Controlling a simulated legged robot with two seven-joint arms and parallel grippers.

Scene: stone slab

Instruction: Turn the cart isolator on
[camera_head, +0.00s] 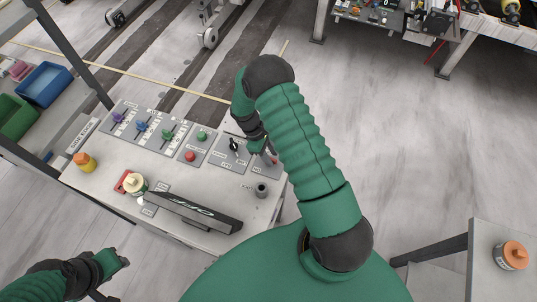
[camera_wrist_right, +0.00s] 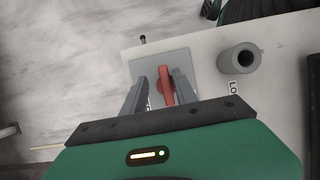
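The cart isolator is a red rotary handle (camera_wrist_right: 165,86) on a grey plate at the edge of the pale control panel. In the head view a bit of its red (camera_head: 274,161) shows beside my right gripper. My right gripper (camera_head: 264,149) points down over the plate. In the wrist view its two fingers (camera_wrist_right: 161,92) stand on either side of the red handle, with a gap on the left; whether the right finger touches it, I cannot tell. My left gripper (camera_head: 120,262) is at the lower left, away from the panel, and its fingers are unclear.
The panel (camera_head: 230,190) carries coloured sliders, red and green buttons (camera_head: 190,156), a black rotary switch (camera_head: 234,145) and a dark bar (camera_head: 195,210). A grey cylinder (camera_wrist_right: 240,58) stands close to the isolator plate. A shelf with bins (camera_head: 43,84) is at left.

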